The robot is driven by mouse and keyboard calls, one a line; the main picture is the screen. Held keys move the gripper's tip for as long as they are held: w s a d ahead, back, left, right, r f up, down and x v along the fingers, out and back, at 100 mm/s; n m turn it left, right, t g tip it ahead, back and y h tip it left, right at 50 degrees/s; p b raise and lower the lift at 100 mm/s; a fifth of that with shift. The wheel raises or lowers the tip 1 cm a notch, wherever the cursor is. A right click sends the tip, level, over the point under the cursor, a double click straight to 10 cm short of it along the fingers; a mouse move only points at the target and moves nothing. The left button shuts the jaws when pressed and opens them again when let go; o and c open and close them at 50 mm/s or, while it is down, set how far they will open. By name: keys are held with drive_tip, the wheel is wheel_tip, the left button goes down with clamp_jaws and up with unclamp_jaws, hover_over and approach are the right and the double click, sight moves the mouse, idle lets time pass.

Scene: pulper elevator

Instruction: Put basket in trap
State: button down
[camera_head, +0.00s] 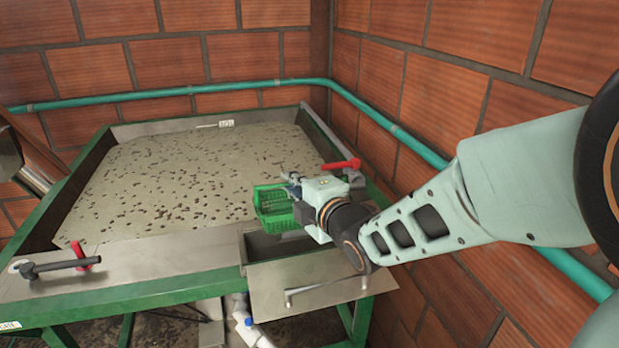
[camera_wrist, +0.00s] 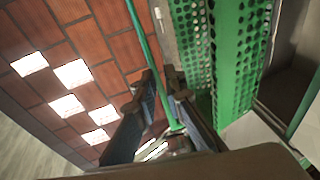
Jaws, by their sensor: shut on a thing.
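The green perforated basket (camera_head: 272,205) hangs at my gripper (camera_head: 292,187), above the near right corner of the steel tank. My gripper is shut on the basket, apparently at its rim; the exact contact is hard to see. In the wrist view, the two dark fingers of my gripper (camera_wrist: 160,90) are beside the basket's perforated wall (camera_wrist: 237,60). The trap (camera_head: 262,246) is a rectangular steel opening at the tank's front right, just below the basket. My gripper hides part of it.
A steel lid with a handle (camera_head: 310,287) lies at the trap's front. A red-handled valve (camera_head: 343,164) is close behind my gripper. The tank (camera_head: 180,180) holds murky water with dark bits. A green pipe (camera_head: 375,119) runs along the brick walls.

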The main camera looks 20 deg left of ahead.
sight(285, 194)
drive_tip(key=shift+f+b, duration=1.7)
drive_tip(key=shift+b, duration=1.35)
idle(0.4)
drive_tip(key=shift+f+b, duration=2.75)
drive_tip(key=shift+b, duration=0.5)
drive_tip(key=shift+r, duration=0.1)
drive_tip(key=shift+r+p, duration=1.4)
drive_tip(key=shift+r, duration=0.9)
